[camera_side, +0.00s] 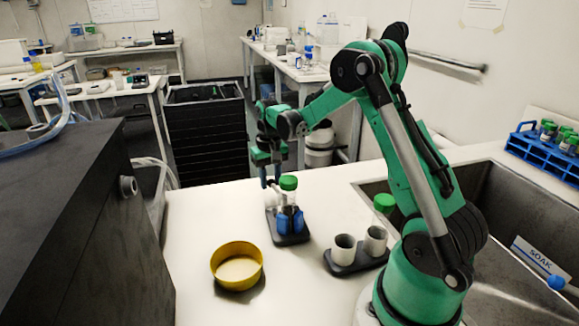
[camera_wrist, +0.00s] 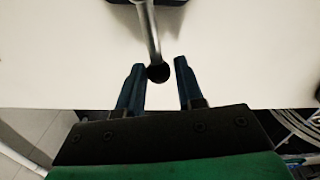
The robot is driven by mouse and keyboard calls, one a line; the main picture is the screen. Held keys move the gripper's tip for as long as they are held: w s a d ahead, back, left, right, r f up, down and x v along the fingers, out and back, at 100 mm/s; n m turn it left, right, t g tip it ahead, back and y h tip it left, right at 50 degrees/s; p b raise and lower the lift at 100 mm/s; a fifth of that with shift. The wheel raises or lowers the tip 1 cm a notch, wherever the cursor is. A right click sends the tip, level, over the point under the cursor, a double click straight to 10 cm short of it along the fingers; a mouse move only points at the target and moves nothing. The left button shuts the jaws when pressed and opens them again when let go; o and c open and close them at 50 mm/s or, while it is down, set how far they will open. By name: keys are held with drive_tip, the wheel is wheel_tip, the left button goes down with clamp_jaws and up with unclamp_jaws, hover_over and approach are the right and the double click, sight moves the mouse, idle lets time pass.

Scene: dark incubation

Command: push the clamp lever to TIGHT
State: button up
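The clamp lever shows in the wrist view as a grey rod (camera_wrist: 149,35) with a round black knob (camera_wrist: 158,73). Its other end runs up toward a dark part cut off at the top edge. My gripper (camera_wrist: 159,64) is open, with one blue finger on each side of the knob. The left finger is very close to the knob; I cannot tell if they touch. In the side view my gripper (camera_side: 270,183) is low behind the green-capped bottle (camera_side: 289,184), which stands upright in a blue clamp (camera_side: 290,221) on a dark base. No TIGHT mark is readable.
A yellow bowl (camera_side: 237,266) stands in front, left of a dark holder (camera_side: 356,262) with two white cups. A dark box (camera_side: 85,220) fills the left. A sink with a SOAK label (camera_side: 540,255) and a blue tube rack (camera_side: 545,150) are at right. Bench left of the clamp is clear.

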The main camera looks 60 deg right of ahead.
drive_tip(key=shift+w+a+n, duration=0.3)
drive_tip(key=shift+a+n, duration=0.25)
drive_tip(key=shift+n, duration=0.65)
drive_tip(key=shift+w+a+n, duration=0.2)
drive_tip(key=shift+a+n, duration=0.45)
drive_tip(key=shift+n, duration=0.55)
drive_tip(key=shift+o, duration=1.3)
drive_tip(key=shift+r, duration=2.3)
